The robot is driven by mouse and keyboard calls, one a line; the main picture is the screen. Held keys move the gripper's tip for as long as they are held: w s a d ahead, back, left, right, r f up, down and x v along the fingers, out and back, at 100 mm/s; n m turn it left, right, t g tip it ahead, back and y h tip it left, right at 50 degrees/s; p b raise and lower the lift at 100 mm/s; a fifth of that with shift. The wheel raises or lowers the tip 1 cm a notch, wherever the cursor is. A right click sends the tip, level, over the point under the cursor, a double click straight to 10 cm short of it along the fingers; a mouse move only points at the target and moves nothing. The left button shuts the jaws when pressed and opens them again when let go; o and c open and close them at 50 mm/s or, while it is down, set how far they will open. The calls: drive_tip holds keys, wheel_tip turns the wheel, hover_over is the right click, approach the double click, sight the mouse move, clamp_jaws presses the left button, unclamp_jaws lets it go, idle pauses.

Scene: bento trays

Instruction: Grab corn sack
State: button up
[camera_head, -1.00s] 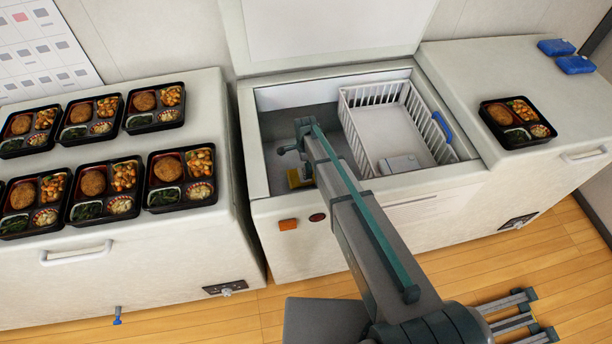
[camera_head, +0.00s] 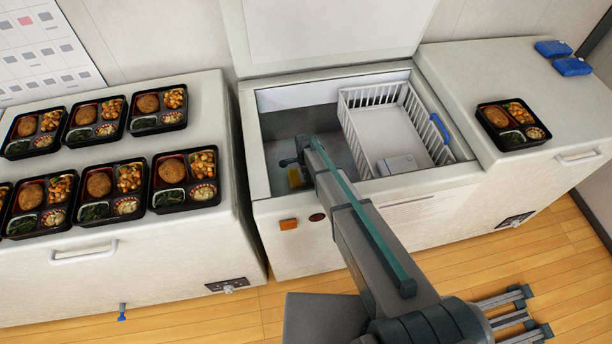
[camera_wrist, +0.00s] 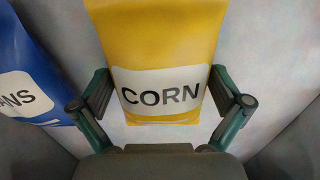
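The yellow corn sack (camera_wrist: 160,50) with a white "CORN" label stands between my two fingers in the wrist view. My gripper (camera_wrist: 160,92) is spread wide, with one finger on each side of the sack's lower half. The fingertips are very close to the sack's sides, and I cannot tell if they touch. In the head view my gripper (camera_head: 290,163) is down inside the open middle freezer. A small yellow part of the corn sack (camera_head: 295,178) shows there, and my arm hides most of that area.
A blue sack (camera_wrist: 30,75) with letters ending in "NS" is left of the corn sack. A white wire basket (camera_head: 348,120) with a blue handle fills the freezer's right side. The freezer's (camera_head: 262,200) walls surround my gripper. Bento trays (camera_head: 185,195) cover the left freezer top.

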drive_tip(key=c, duration=1.1)
drive_tip(key=shift+c, duration=0.2)
drive_tip(key=shift+r, duration=0.15)
